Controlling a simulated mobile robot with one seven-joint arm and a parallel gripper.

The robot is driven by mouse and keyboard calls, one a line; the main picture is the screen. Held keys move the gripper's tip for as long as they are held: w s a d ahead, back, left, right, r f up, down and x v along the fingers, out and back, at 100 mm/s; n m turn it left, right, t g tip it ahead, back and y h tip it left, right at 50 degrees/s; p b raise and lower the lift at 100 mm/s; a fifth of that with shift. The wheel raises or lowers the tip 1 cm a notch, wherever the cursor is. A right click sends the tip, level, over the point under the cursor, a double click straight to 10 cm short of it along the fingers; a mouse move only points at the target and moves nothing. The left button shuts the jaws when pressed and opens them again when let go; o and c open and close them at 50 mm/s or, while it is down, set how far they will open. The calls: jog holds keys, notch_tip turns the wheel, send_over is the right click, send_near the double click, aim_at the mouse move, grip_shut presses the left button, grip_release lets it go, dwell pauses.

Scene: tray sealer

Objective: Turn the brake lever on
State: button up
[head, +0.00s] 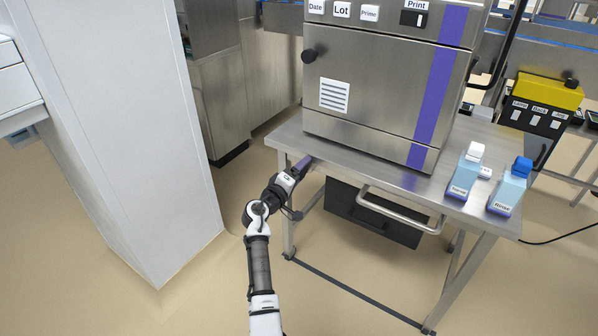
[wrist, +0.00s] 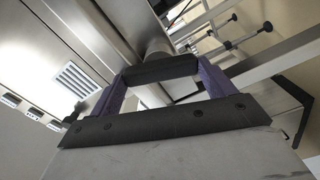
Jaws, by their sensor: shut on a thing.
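My gripper (head: 303,164) is at the front left corner of the steel table, just under the edge of its top. In the wrist view my gripper (wrist: 160,71) shows its purple fingers closing in on a small thing at their tips. A pale grey rounded piece (wrist: 158,47) shows right at the tips and appears to be part of the brake lever. The rest of the lever is hidden by the fingers, and I cannot tell its angle. In the head view the lever is hidden behind my gripper and the table corner.
A bar handle (head: 400,212) juts out below the top, in front of a dark box (head: 345,205). A white pillar (head: 135,130) stands left; floor between is clear.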

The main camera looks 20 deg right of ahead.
jog(key=shift+n+p, duration=0.7)
jog(key=shift+n, duration=1.2)
jog(key=o, duration=0.9)
jog(key=v, duration=1.3)
jog(key=shift+s+a, duration=0.2)
jog(key=shift+a, duration=0.1)
